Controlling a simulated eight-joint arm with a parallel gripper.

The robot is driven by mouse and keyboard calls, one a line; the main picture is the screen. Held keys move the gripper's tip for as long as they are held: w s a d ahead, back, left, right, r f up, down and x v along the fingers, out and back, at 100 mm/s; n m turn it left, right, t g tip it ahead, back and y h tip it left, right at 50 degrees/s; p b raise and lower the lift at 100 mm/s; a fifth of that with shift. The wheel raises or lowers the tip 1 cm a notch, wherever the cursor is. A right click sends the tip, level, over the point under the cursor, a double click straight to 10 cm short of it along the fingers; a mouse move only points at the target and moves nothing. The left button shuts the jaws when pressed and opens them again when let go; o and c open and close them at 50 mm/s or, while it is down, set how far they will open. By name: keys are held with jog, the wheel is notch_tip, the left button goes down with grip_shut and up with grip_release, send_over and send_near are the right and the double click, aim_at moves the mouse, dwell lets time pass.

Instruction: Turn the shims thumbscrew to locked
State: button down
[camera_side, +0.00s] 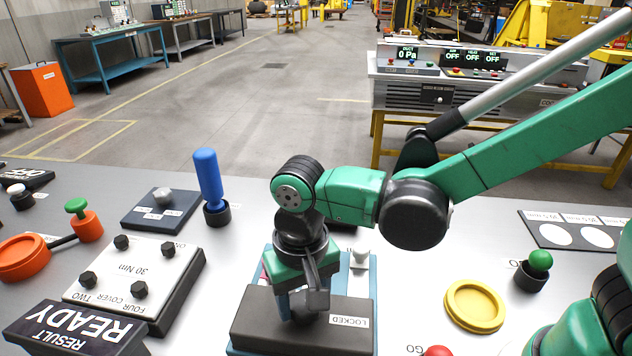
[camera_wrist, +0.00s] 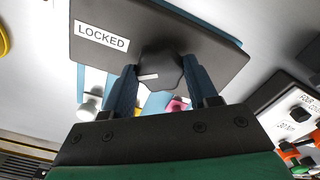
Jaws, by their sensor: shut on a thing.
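The shims thumbscrew (camera_wrist: 163,66) is a dark lobed knob on a dark block (camera_wrist: 218,56). A short pale mark shows on the knob's lower left side in the wrist view. A white LOCKED label (camera_wrist: 102,38) is on the block, left of the knob in that view. My gripper (camera_wrist: 160,78) has one blue-grey finger on each side of the knob and is shut on it. In the side view my gripper (camera_side: 303,300) points down onto the dark block (camera_side: 262,315), with the LOCKED label (camera_side: 348,321) to its right. It largely hides the knob there.
Left are a bolted cover (camera_side: 135,280), a READY display (camera_side: 75,328) and an upright blue handle (camera_side: 208,178). A yellow ring (camera_side: 474,305) and green button (camera_side: 540,261) lie right.

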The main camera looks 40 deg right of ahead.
aim_at(304, 301)
jog(key=m, duration=0.6)
jog(key=shift+m, duration=0.3)
dwell(0.4)
jog(key=shift+c, duration=1.2)
grip_release()
jog(key=shift+r, duration=2.8)
jog(key=d+r+n+t, duration=0.1)
jog(key=d+n+t, duration=0.6)
jog(key=d, duration=0.9)
jog(key=shift+d+r+n, duration=0.3)
jog(key=shift+n, duration=0.5)
